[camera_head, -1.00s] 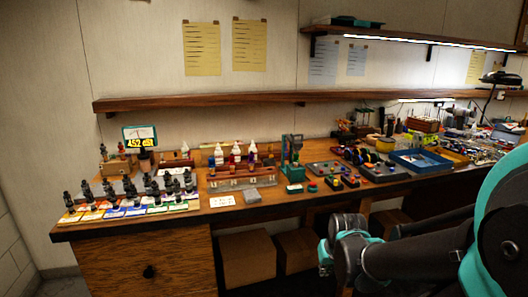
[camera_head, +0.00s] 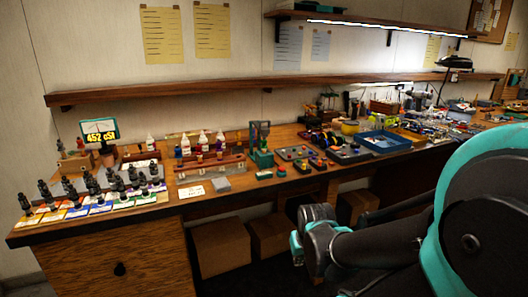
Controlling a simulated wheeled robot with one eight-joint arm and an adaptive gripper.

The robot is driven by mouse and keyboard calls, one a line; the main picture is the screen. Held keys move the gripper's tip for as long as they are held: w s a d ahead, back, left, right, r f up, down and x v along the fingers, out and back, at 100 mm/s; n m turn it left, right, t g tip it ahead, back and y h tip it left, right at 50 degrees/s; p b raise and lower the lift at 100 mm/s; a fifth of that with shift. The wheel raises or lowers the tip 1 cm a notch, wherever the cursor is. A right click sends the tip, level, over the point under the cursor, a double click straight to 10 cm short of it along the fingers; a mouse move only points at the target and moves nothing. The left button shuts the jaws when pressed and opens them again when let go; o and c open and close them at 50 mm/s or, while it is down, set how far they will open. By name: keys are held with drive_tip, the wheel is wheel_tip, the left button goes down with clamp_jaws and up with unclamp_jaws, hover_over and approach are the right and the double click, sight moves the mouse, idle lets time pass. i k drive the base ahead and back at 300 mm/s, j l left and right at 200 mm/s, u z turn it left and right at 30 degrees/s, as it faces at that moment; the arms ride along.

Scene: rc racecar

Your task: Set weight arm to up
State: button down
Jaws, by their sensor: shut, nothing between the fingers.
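I cannot make out a part that is clearly the weight arm at this distance. A small teal upright device (camera_head: 261,146) stands at the middle of the workbench (camera_head: 75,229). Left of it is a long reddish-brown rack or rail (camera_head: 209,165) with small bottles behind it. My arm's dark and teal links fill the lower right, in front of the bench. My gripper cannot be made out; the rounded end that shows looks like an arm joint, well short of the bench items.
A display reading about 452 cSt (camera_head: 100,131) stands at the left, behind rows of black bottles on coloured cards. A blue tray (camera_head: 383,142) and many small parts crowd the right. A wooden shelf (camera_head: 180,86) overhangs the back. Cardboard boxes (camera_head: 219,247) sit under the bench.

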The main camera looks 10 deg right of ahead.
sight(264, 131)
drive_tip(key=i, duration=0.85)
drive_tip(key=j+u, duration=0.05)
drive_tip(key=j, duration=0.05)
